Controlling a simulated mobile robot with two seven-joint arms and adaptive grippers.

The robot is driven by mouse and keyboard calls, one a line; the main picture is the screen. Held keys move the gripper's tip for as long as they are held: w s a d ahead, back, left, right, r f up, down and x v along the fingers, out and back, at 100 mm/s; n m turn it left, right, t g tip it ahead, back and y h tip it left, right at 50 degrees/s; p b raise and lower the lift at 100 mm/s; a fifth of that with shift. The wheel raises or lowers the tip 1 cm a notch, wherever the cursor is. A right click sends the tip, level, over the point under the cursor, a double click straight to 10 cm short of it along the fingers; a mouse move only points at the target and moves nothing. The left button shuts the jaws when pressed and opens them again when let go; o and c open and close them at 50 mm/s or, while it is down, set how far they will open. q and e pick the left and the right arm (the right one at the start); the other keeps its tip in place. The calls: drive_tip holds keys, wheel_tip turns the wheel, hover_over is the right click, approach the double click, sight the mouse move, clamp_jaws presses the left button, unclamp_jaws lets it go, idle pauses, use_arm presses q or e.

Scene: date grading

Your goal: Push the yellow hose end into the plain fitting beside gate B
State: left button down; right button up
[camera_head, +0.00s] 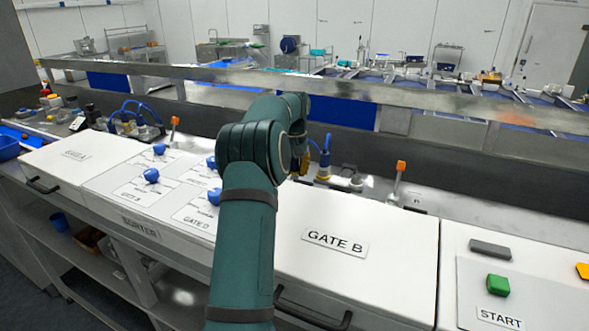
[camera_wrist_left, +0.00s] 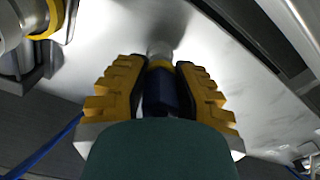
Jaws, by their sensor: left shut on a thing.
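In the left wrist view my left gripper (camera_wrist_left: 160,88) has its yellow ridged fingers closed on both sides of a dark blue hose end with a yellow band (camera_wrist_left: 160,92). A pale round piece (camera_wrist_left: 158,48) lies straight ahead of the band. I cannot tell whether it is the plain fitting or the hose's own tip, nor whether the two are joined. In the head view my left arm hides most of the left gripper (camera_head: 303,165) and the held hose end, behind the GATE B panel (camera_head: 375,240). My right gripper is not in view.
A blue hose with a yellow band (camera_head: 323,172) stands just right of the gripper. An orange-topped post (camera_head: 399,175) rises farther right. Blue knobs (camera_head: 152,175) stand on the panel at left. A metal rail (camera_head: 400,100) runs behind. A banded metal fitting (camera_wrist_left: 45,22) is close at upper left.

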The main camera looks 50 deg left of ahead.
use_arm(q)
drive_tip(key=shift+f, duration=0.6)
idle(0.4)
drive_tip(key=c, duration=1.5)
unclamp_jaws()
drive_tip(key=o, duration=1.2)
drive_tip(key=shift+r, duration=0.1)
drive_tip(key=shift+r+p, duration=0.35)
drive_tip(key=shift+r, duration=4.6)
